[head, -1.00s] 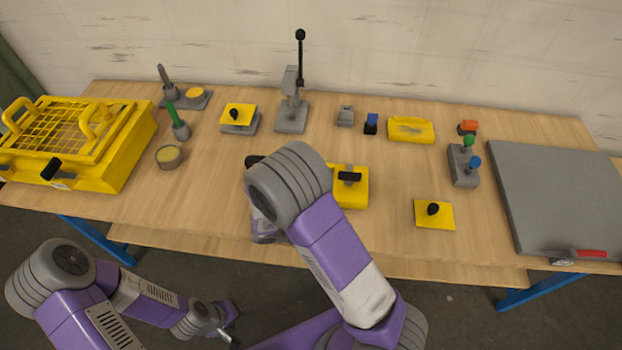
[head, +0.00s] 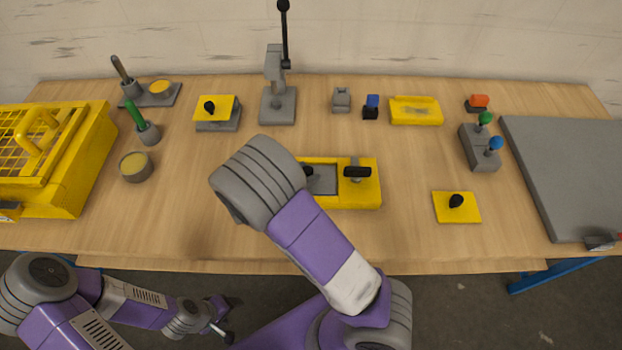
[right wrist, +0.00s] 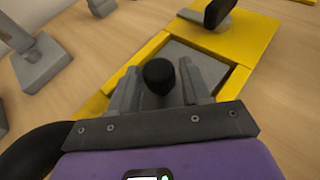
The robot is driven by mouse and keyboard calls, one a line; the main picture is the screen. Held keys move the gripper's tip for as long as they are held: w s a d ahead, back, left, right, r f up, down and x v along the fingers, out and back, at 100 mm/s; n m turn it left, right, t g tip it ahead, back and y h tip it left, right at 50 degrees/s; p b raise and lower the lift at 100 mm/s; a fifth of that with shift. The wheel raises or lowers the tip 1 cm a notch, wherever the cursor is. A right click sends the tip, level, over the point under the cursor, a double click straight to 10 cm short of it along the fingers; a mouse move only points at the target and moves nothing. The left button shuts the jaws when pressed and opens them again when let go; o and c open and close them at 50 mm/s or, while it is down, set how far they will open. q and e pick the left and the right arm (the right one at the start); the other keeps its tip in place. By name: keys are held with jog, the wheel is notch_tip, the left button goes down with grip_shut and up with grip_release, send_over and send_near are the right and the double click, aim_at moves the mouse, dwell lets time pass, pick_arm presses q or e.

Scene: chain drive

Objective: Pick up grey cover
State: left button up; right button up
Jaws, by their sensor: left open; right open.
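A flat grey cover (head: 322,180) lies in a yellow frame (head: 371,194) at the middle of the table, partly hidden by my right arm. In the right wrist view, the grey cover (right wrist: 207,68) carries a black knob (right wrist: 158,76). My right gripper (right wrist: 157,78) is open, with a finger on each side of the knob; I cannot tell whether they touch it. In the head view this gripper is hidden behind my arm. My left gripper (head: 224,322) is open, low in front of the table and away from the cover.
A black-handled clamp (head: 357,172) stands on the frame's right part. A yellow plate with a black knob (head: 457,206) lies to the right, and a large grey panel (head: 575,170) beyond it. A lever press (head: 278,100) stands behind. Bare wood lies in front.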

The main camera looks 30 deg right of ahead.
aim_at(312, 170)
jog(key=shift+b+x, duration=0.3)
jog(key=shift+x, duration=1.25)
jog(key=c, duration=0.8)
